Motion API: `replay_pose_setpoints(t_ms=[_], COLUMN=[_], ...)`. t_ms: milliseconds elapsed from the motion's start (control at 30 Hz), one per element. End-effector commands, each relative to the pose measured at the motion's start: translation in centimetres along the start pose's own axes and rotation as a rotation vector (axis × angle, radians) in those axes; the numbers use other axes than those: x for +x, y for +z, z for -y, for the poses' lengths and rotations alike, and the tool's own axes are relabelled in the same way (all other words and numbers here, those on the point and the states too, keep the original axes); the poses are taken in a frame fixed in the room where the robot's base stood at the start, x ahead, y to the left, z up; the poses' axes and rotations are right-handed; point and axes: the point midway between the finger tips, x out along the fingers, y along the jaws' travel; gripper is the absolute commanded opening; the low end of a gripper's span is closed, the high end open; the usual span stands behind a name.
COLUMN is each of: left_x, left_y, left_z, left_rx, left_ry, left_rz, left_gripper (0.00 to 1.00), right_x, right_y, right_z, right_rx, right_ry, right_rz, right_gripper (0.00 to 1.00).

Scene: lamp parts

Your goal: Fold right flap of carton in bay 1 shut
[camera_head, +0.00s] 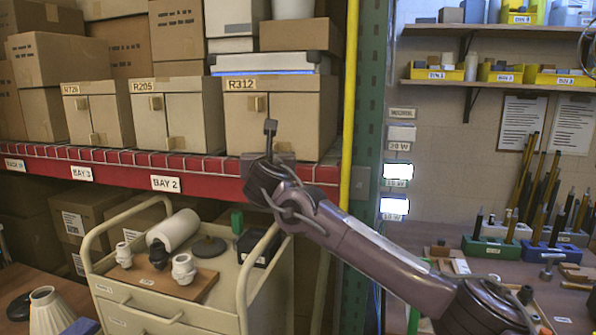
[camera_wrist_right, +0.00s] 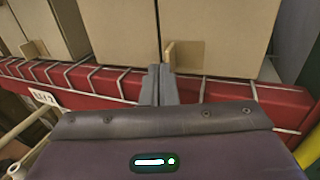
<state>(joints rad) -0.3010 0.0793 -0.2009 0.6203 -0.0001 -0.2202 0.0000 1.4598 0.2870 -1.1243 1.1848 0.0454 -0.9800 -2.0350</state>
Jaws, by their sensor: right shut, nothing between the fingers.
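The carton marked R312 (camera_head: 300,120) stands at the right end of the red shelf, where the bay label is hidden behind my arm. Its two front flaps look flat and closed, meeting at an upright seam. The right flap (camera_wrist_right: 215,25) has a small tan tab (camera_wrist_right: 187,56) low beside the seam. My right gripper (camera_head: 270,127) is shut and empty in front of the carton. In the right wrist view its fingertips (camera_wrist_right: 160,70) point at the seam, just left of that tab; I cannot tell whether they touch. My left gripper is not in view.
Cartons R205 (camera_head: 156,113) and R726 (camera_head: 98,115) stand to the left on the red shelf edge (camera_head: 120,166). A yellow pole (camera_head: 349,100) and green post (camera_head: 370,120) stand right of R312. A cart (camera_head: 150,305) with lamp parts stands below.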

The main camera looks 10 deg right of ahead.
Motion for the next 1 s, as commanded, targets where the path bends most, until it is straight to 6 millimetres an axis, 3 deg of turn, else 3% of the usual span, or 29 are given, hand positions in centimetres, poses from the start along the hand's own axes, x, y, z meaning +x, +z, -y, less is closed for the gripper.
replay_pose_setpoints(t_ms=[300,1000], left_x=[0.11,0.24], left_y=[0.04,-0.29], left_z=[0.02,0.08], left_rx=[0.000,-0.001], left_ry=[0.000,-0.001], left_rz=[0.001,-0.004], left_gripper=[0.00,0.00], right_x=[0.96,1.17], right_y=[0.00,-0.07], right_z=[-0.25,0.09], right_rx=[-0.001,-0.001], right_ry=[0.001,0.002], right_rz=[0.000,0.000], right_gripper=[0.00,0.00])
